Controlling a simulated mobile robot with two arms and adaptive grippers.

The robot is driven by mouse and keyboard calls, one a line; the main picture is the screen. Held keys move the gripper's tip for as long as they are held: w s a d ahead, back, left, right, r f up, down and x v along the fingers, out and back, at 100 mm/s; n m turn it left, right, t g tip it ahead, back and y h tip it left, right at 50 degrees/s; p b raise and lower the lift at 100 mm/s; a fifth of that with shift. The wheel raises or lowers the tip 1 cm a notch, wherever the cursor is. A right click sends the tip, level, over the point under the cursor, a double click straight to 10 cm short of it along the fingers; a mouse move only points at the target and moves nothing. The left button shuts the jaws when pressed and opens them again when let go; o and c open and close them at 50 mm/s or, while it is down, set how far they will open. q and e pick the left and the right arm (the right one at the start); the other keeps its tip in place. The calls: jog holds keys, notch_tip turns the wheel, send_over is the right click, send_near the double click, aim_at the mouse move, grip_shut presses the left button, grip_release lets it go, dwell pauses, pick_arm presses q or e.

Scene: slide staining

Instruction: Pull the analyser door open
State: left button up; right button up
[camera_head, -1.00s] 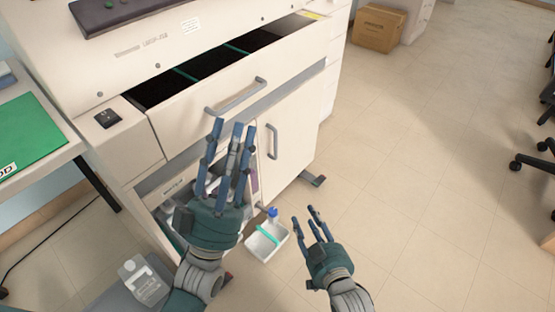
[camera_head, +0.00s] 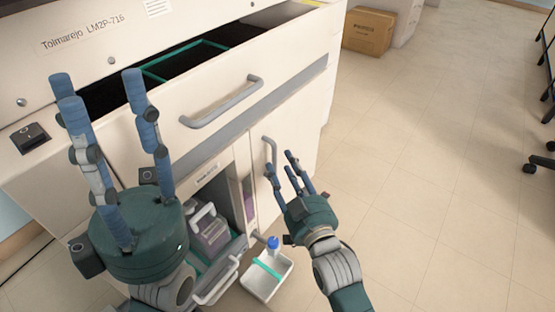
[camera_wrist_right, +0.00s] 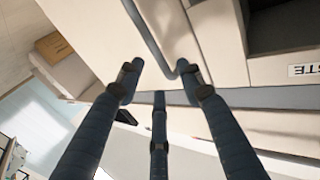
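The analyser (camera_head: 200,150) is a large cream cabinet. Its lower right door (camera_head: 295,145) has a grey vertical bar handle (camera_head: 273,152); I cannot tell whether the door is fully closed. My right gripper (camera_head: 281,163) is open, its fingers raised beside the lower part of this handle. In the right wrist view the handle (camera_wrist_right: 150,38) runs down between the spread fingers of the right gripper (camera_wrist_right: 160,75), with no grasp visible. My left gripper (camera_head: 98,85) is open and empty in front of the cabinet's left part.
Above the door, a wide drawer (camera_head: 225,95) stands open, with its own bar handle (camera_head: 222,103).

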jog(key=shift+b+x, duration=0.65)
jog(key=shift+x, duration=1.65)
jog(key=shift+c, duration=0.2)
grip_shut()
